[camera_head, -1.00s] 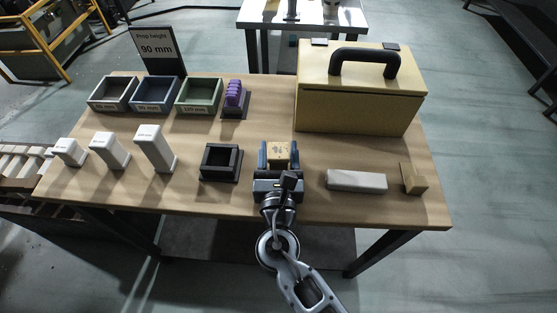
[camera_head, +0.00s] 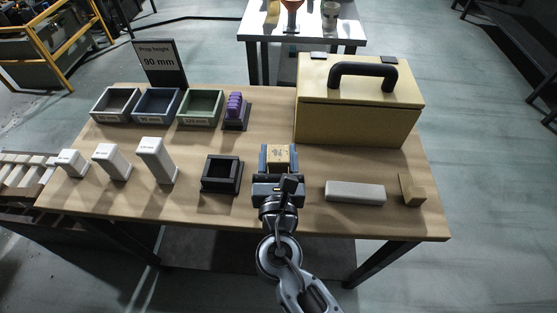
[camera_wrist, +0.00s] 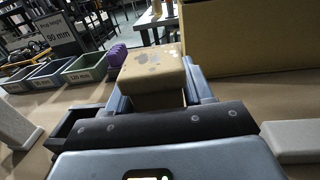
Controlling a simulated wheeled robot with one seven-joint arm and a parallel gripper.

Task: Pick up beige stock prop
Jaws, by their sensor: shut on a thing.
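The beige stock prop (camera_head: 278,154) is a short block with darker marks on its top face. It sits between the blue-grey fingers of my gripper (camera_head: 277,160), which is shut on it. The wrist view also shows the prop (camera_wrist: 153,68) between the fingers, with its lower part hidden by the gripper body. I cannot tell whether its underside touches the table.
On the wooden table (camera_head: 300,212) are a black square holder (camera_head: 222,174) to the left, a pale bar (camera_head: 355,192) and small tan block (camera_head: 412,190) to the right. A large yellow case (camera_head: 358,115) stands behind. White props (camera_head: 157,160) and labelled trays (camera_head: 157,104) are at left.

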